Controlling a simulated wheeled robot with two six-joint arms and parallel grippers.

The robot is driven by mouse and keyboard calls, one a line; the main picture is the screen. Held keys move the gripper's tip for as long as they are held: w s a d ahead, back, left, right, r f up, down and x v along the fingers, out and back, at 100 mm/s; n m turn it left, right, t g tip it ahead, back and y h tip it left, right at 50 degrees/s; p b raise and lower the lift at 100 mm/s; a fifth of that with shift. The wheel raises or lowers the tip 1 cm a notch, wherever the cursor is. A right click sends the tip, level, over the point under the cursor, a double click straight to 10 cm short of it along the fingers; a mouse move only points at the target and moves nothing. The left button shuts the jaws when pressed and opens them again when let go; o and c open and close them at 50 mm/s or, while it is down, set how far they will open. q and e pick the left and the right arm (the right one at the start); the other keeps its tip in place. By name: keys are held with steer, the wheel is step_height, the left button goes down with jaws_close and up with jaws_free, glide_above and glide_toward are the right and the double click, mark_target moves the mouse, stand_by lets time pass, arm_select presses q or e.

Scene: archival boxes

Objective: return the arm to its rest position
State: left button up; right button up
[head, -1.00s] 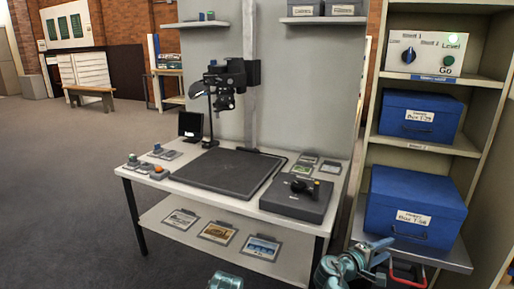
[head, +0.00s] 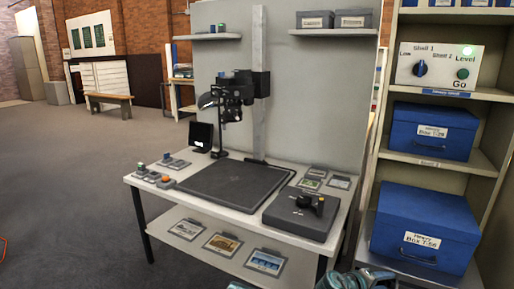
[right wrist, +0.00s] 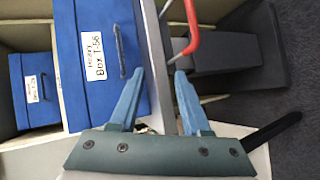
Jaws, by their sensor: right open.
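My right gripper (right wrist: 158,85) is open in the right wrist view, with nothing between its two blue fingers. In that view the blue archival box labelled Box T-56 (right wrist: 85,20) is just beyond and left of the fingers. I cannot tell whether the left finger touches it. In the head view a part of my right arm shows at the bottom edge, below the shelf unit, and its fingers are out of frame. Only a sliver of teal, probably my left arm, shows at the bottom edge. The left gripper's fingers are not visible.
The shelf unit at right holds the lower blue box (head: 424,220), an upper blue box (head: 432,130) and a control panel (head: 440,66). A workbench (head: 345,188) with a copy stand stands left of it. A red handle (right wrist: 190,25) is near the right finger. Floor at left is clear.

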steer(key=s+a+f+g+y+p, duration=0.1)
steer(key=s+a+f+g+y, duration=0.2)
steer(key=a, duration=0.7)
steer(key=s+a+f+g+y+p, duration=0.1)
steer(key=s+a+f+y, duration=0.35)
steer(key=a, duration=0.55)
steer(key=s+a+f+g+y+p, duration=0.1)
steer(key=s+a+f+g+y, duration=0.2)
steer(key=a, duration=0.7)
step_height(320, 180, up, 38)
steer(key=m+t+p, duration=0.1)
steer(key=p, duration=3.6)
steer(key=shift+s+d, duration=0.3)
steer(key=shift+s, duration=0.1)
steer(key=shift+d+f+y, duration=0.1)
steer(key=shift+y, duration=0.15)
